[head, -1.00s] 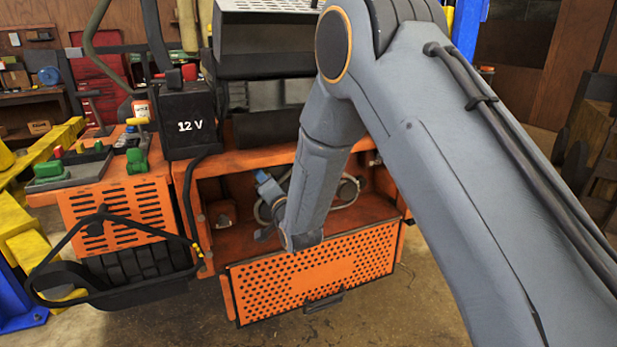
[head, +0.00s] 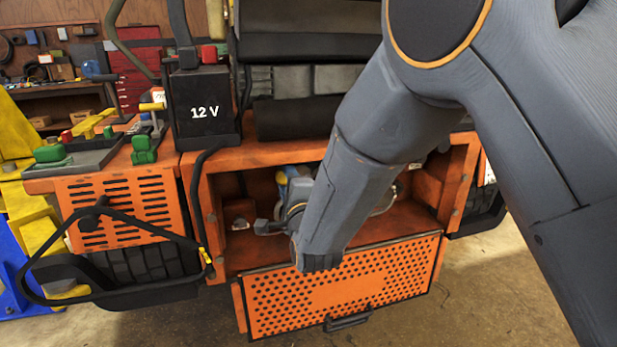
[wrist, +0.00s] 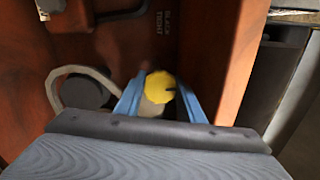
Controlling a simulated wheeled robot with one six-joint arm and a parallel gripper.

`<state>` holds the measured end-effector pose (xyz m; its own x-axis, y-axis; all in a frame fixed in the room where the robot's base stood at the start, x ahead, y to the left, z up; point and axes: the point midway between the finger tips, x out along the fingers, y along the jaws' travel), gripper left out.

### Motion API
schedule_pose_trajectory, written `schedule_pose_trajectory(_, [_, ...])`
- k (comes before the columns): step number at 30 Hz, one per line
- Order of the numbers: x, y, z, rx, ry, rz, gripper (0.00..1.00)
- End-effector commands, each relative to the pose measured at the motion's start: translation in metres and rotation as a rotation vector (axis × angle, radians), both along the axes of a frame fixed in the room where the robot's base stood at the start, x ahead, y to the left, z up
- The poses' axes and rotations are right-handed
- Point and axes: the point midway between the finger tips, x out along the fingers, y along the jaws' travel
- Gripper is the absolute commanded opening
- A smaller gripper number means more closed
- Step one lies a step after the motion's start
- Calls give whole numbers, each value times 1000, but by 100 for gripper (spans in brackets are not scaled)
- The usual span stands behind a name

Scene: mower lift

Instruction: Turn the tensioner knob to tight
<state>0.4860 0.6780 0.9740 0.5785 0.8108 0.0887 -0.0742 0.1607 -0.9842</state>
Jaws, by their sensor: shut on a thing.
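The tensioner knob (wrist: 160,87) shows in the wrist view as a round yellow cap with a dark mark at its right edge. My gripper (wrist: 160,97) is shut on it, with one blue finger on each side. A label on the orange wall above it reads "SLACK" and "TIGHT".
The perforated orange door (head: 342,287) hangs open below the bay. A black 12 V battery (head: 204,112) stands above left. In the wrist view a pale hose (wrist: 54,85) curves by a dark round part (wrist: 88,90), left of the knob. An orange side wall (wrist: 237,60) is close on the right.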

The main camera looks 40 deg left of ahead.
Motion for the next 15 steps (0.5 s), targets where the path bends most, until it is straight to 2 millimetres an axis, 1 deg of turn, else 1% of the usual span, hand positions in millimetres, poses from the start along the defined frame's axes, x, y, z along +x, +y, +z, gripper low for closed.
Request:
schedule_pose_trajectory(6, [-5,5,1,14,15,6,0])
schedule_pose_trajectory(15, [-5,5,1,14,15,6,0])
